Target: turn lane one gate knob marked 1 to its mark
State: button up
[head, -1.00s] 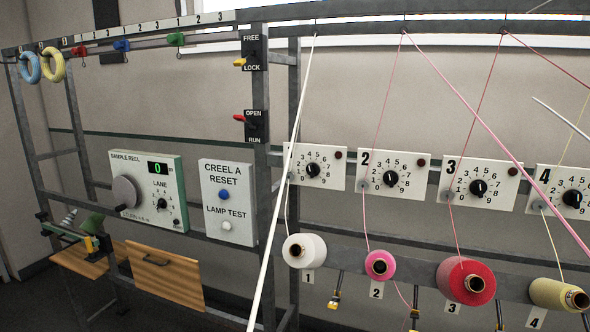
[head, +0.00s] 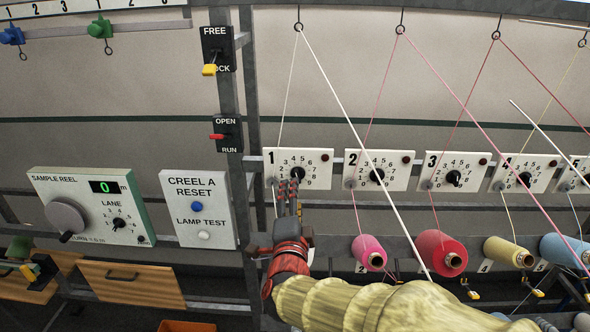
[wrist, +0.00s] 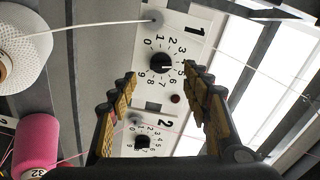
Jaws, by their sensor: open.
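The lane one gate panel (head: 321,157) is a white plate marked 1, with a black knob (head: 298,171) in a ring of numbers. In the wrist view the panel shows turned, with its black knob (wrist: 161,63) between my fingers in the picture. My gripper (head: 288,186) is open and empty, just below and in front of the knob in the head view. In the wrist view my gripper's (wrist: 158,78) fingers stand on either side of the knob, apparently short of it. I cannot read where the knob points, nor make out a target mark.
The lane two panel (head: 399,158) and its knob (head: 377,175) are close on the right. White and pink yarns run down past the panels. A white spool (wrist: 22,50) and a pink spool (head: 369,253) sit below. The creel reset box (head: 193,234) stands left.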

aim_at(298, 175)
jog(key=w+p, duration=0.1)
jog(key=w, duration=0.6)
jog(key=shift+w+d, duration=0.15)
jog(key=shift+w, duration=0.25)
jog(key=shift+c, duration=1.3)
jog(key=c, duration=0.8)
jog(key=shift+c, duration=0.3)
